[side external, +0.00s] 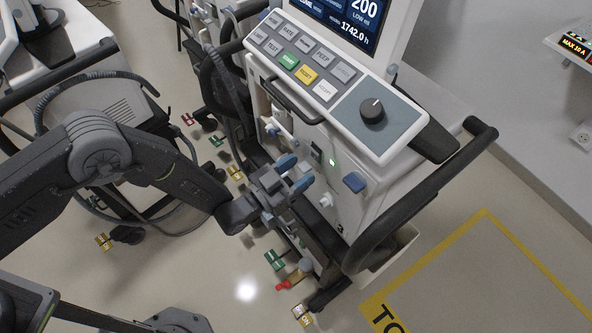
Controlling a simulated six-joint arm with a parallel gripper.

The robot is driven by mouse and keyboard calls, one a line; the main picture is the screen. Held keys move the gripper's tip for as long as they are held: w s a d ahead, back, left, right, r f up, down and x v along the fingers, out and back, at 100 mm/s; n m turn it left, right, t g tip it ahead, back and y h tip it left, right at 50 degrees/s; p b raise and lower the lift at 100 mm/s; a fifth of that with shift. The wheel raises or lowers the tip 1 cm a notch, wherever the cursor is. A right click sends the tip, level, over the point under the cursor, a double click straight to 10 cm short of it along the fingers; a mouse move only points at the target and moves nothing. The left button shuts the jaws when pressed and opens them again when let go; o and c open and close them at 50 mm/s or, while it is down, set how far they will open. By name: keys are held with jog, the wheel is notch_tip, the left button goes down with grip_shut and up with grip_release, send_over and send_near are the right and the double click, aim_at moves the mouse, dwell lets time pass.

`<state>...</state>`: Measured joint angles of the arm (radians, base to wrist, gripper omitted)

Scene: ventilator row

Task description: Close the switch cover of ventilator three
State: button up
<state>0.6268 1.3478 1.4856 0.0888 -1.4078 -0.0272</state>
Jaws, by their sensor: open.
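My gripper (296,173) has blue-grey fingertips, is open and looks empty. It is close to the panel, left of and below the lamp; contact cannot be told.
A dark handle rail (415,205) curves around the ventilator's right side. A keypad (305,62) and a dial (372,110) are above the panel. Hoses and another machine (90,95) stand at the left. Floor at the right is clear.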

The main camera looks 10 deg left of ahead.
jog(key=v, duration=1.3)
jog(key=shift+s+a, duration=0.3)
jog(key=shift+f, duration=0.1)
